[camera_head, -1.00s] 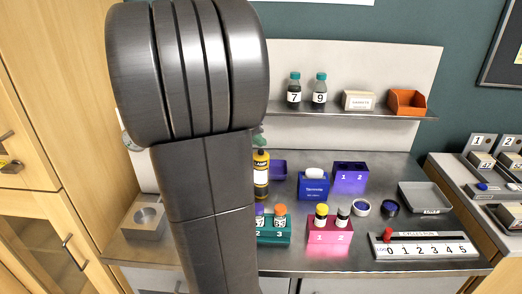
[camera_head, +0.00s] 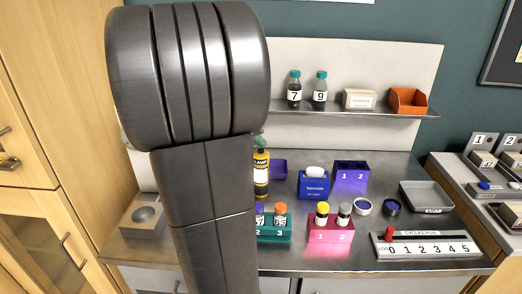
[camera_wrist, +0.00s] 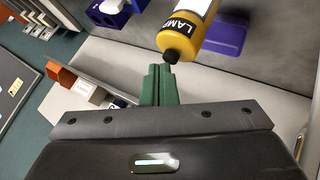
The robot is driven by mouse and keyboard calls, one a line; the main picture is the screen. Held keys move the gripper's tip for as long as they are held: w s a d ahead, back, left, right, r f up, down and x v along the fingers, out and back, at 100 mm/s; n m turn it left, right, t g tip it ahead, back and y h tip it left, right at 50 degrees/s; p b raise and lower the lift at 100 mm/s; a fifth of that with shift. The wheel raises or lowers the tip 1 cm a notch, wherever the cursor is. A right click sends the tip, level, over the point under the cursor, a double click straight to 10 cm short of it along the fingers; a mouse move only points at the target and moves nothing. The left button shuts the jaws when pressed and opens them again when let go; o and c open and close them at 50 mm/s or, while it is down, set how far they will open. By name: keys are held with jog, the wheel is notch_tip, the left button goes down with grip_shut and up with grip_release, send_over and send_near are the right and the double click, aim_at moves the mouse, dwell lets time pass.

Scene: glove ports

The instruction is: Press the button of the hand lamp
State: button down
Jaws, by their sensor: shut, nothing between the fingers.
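The hand lamp (camera_head: 262,178) is a yellow upright body with a black label reading LAMP, standing on the steel bench just right of my arm. In the wrist view the lamp (camera_wrist: 190,22) shows at the top, its black round end (camera_wrist: 173,56) pointing toward my fingers. My gripper (camera_wrist: 160,70) has green fingers, shut together and empty, with their tips right beside that black end. I cannot tell whether they touch. In the head view my arm hides most of the gripper; green tips (camera_head: 260,141) show just above the lamp.
A purple tray (camera_head: 279,169) is right behind the lamp. A teal rack (camera_head: 275,236), a pink rack (camera_head: 330,238) and a blue tissue box (camera_head: 314,188) stand near. A shelf (camera_head: 385,112) holds bottles above. A block with a round hollow (camera_head: 143,218) is left of my arm.

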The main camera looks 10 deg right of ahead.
jog(key=shift+f+b, duration=0.2)
jog(key=shift+b, duration=0.1)
dwell(0.4)
jog(key=shift+r, duration=0.65)
jog(key=shift+p, duration=0.3)
notch_tip(320, 180, up, 6)
jog(key=p, duration=0.3)
jog(key=shift+p, duration=0.4)
dwell(1.2)
